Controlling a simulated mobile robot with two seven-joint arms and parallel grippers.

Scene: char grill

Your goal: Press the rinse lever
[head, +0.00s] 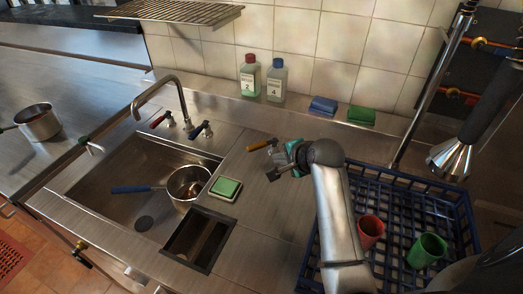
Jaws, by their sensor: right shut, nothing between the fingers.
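A pre-rinse spray head (450,160) with a silver bell and a dark grip hangs at the right, above the blue rack. I cannot clearly make out the rinse lever on it. My right gripper (274,174) is shut and empty over the steel counter, between the sink and the rack, well to the left of the spray head. Its arm comes up from the bottom and hides part of the rack. My left gripper is not in view.
A blue rack (393,177) holds a red cup (370,231) and a green cup (428,250). An orange-handled tool (259,145) lies near my right gripper. The sink (95,187) holds a pot (188,184). Two bottles (251,76) and sponges (361,115) stand along the back ledge.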

